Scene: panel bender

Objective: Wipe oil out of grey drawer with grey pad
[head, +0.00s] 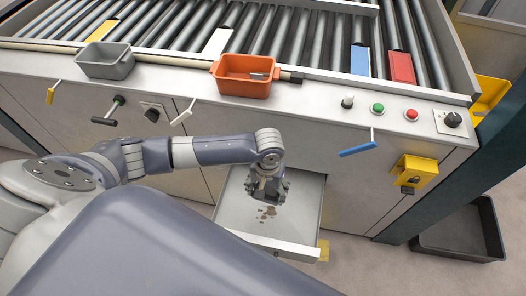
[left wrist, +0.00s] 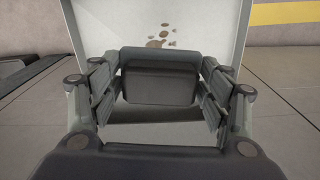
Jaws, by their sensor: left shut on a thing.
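The grey drawer (head: 297,215) is pulled open from the machine's front, and its light floor shows in the left wrist view (left wrist: 215,25). Brown oil spots (head: 268,213) lie on the drawer floor, and they also show in the left wrist view (left wrist: 161,36). My left gripper (head: 268,190) is over the drawer, pointing down, at the far side of the spots. It is shut on the dark grey pad (left wrist: 158,86), which sits between its fingers. In the head view the pad is hard to make out. I cannot tell whether it touches the drawer floor. My right gripper is not in view.
A grey tray (head: 105,62) and an orange tray (head: 240,85) stand on the machine's front ledge. A blue handle (head: 357,150) and a yellow box (head: 415,172) stick out right of the drawer. A dark bin (head: 455,240) stands on the floor at right.

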